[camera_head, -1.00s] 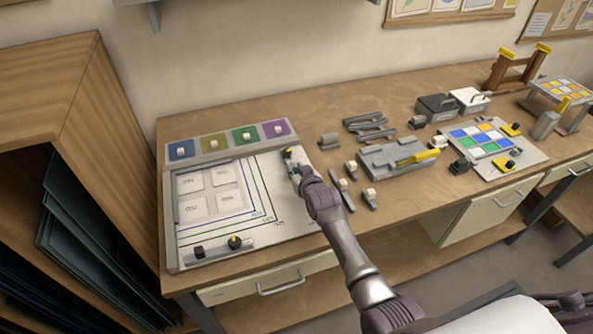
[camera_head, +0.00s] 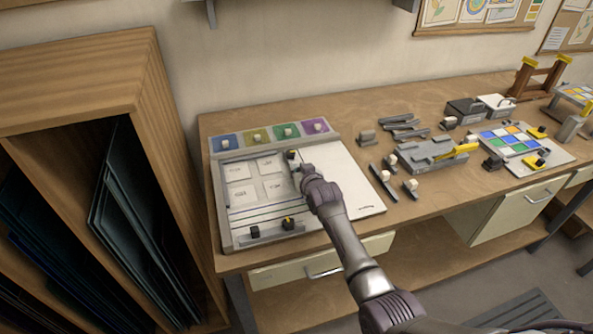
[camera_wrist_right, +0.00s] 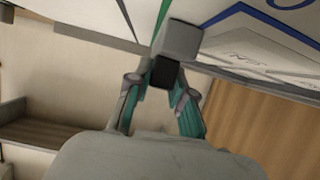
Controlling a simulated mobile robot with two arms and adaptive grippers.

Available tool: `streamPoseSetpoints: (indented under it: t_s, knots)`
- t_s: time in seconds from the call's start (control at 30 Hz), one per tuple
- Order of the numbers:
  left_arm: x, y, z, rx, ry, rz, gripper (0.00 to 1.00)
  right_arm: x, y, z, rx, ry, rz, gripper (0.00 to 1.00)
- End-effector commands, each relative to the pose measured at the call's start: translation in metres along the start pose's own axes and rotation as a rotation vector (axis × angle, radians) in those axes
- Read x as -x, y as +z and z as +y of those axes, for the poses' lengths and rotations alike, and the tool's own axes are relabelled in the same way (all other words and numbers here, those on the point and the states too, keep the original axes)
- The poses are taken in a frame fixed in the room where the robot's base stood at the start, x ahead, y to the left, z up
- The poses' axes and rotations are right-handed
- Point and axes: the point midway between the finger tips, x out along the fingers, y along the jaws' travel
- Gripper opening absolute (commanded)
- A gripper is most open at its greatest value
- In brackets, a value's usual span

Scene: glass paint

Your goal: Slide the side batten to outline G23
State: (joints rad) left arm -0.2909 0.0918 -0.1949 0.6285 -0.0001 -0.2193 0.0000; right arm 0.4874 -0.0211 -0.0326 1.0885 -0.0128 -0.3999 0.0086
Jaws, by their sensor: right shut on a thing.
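The side batten (camera_head: 292,158) is a grey bar on the right of the square tiles on the white board (camera_head: 345,185). My right gripper (camera_head: 305,176) is shut on a block of the batten. In the wrist view, its fingers (camera_wrist_right: 163,84) close around this grey and dark block (camera_wrist_right: 164,71). Outline lines (camera_head: 262,212) run across the front of the board. I cannot read which is G23, and the right-hand stretches are hidden. My left gripper is not in view.
A front batten (camera_head: 270,236) with black and yellow knobs lies along the board's near edge. Coloured squares with white knobs (camera_head: 256,138) line the back. Loose bars (camera_head: 383,182) and a grey fixture (camera_head: 432,154) lie to the right. The board's right part is bare.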

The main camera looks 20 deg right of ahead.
Motion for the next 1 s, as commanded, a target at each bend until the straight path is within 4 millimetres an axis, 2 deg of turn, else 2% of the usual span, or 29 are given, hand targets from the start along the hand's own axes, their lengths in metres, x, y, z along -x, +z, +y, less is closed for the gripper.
streamPoseSetpoints:
  t_s: [0.07, 0.1, 0.27, 0.53, 0.67, 0.87, 1.0]
  knots:
    - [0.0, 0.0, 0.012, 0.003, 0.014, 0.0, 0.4, 0.0, 0.001, 0.001, -0.001, 0.002, 0.0, 0.0]
    - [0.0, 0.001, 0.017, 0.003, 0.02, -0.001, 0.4, 0.0, 0.001, 0.001, -0.002, 0.001, 0.0, 0.23]
    - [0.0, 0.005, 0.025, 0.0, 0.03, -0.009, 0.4, 0.0, 0.001, 0.001, -0.002, 0.001, 0.001, 0.48]
    - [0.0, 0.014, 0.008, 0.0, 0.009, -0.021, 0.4, 0.0, 0.0, 0.0, -0.002, 0.0, 0.002, 0.48]
    - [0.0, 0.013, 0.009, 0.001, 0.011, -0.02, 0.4, 0.004, 0.0, 0.0, -0.002, 0.001, 0.001, 0.48]
    - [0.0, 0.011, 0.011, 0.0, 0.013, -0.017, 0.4, 0.025, 0.001, 0.0, -0.001, 0.001, 0.003, 0.48]
    - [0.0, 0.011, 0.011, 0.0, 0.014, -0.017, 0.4, 0.049, 0.001, 0.0, -0.001, 0.001, 0.003, 0.48]
